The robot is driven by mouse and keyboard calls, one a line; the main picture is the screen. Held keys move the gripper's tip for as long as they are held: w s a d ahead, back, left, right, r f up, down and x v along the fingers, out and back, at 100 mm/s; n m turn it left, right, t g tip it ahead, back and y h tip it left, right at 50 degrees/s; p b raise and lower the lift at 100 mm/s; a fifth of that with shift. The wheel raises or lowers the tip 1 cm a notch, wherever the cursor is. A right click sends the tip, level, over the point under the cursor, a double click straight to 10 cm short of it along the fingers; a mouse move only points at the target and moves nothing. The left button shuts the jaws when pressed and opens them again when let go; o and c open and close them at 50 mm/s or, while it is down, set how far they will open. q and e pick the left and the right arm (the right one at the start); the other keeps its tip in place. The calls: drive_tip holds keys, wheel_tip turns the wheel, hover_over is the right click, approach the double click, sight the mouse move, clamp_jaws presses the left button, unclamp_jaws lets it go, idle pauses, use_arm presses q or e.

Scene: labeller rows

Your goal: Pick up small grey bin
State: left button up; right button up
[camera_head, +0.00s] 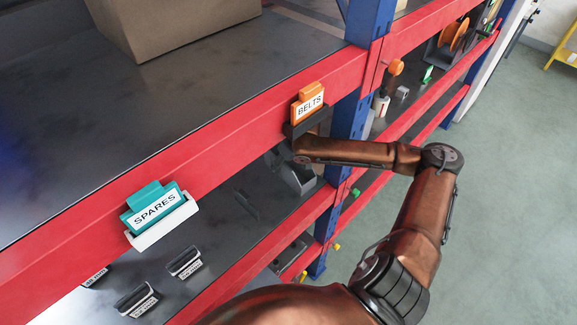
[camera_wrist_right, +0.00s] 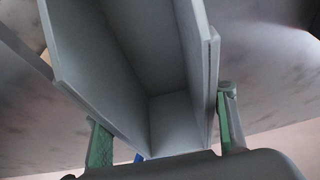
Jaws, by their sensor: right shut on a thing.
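The small grey bin (camera_wrist_right: 172,110) fills the middle of the right wrist view, its open inside facing the camera. My right gripper (camera_wrist_right: 163,125) is shut on it, with one green-padded finger against each outer side wall. In the head view the grey bin (camera_head: 299,178) shows below the end of my right arm, at the lower shelf under the orange BELTS label. I cannot tell whether the bin touches the shelf. My left gripper is not in view.
The red beam (camera_head: 235,133) runs above the lower shelf, with a teal SPARES label (camera_head: 153,208) and an orange BELTS label (camera_head: 308,104). A blue post (camera_head: 347,128) stands just right of the bin. Black labelled holders (camera_head: 185,262) lie on the lower shelf. A cardboard box (camera_head: 170,22) sits above.

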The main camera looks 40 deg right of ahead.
drive_tip(key=c, duration=0.4)
drive_tip(key=shift+r, duration=0.1)
